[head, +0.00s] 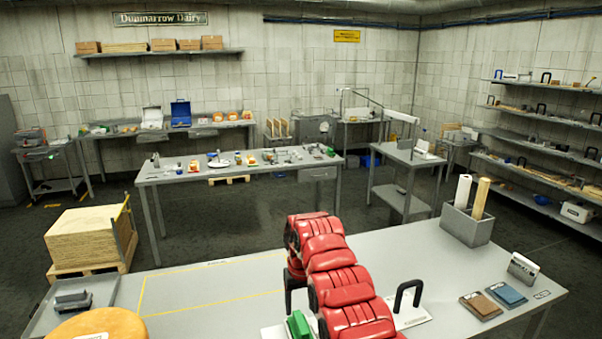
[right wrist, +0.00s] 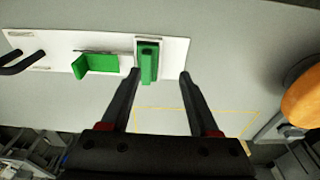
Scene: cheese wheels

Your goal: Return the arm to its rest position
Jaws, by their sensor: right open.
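My right arm (head: 335,275) is red and reaches up over the grey front table (head: 225,300) in the head view. Its gripper is mostly hidden behind the arm there. In the right wrist view my right gripper (right wrist: 160,74) is open, with nothing between its two dark fingers. The fingertips point toward a white board (right wrist: 110,45) that carries an upright green block (right wrist: 148,64) and a green angled piece (right wrist: 97,63). Whether the fingertips touch the board is hard to tell; the green block appears just beyond them. My left gripper is not in view.
A round orange cheese wheel (head: 100,325) is at the front left, also at right in the wrist view (right wrist: 302,98). A black handle (head: 407,296) stands right of the arm. A grey bin (head: 466,226) holds two rolls. The yellow-outlined table area (head: 210,285) is clear.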

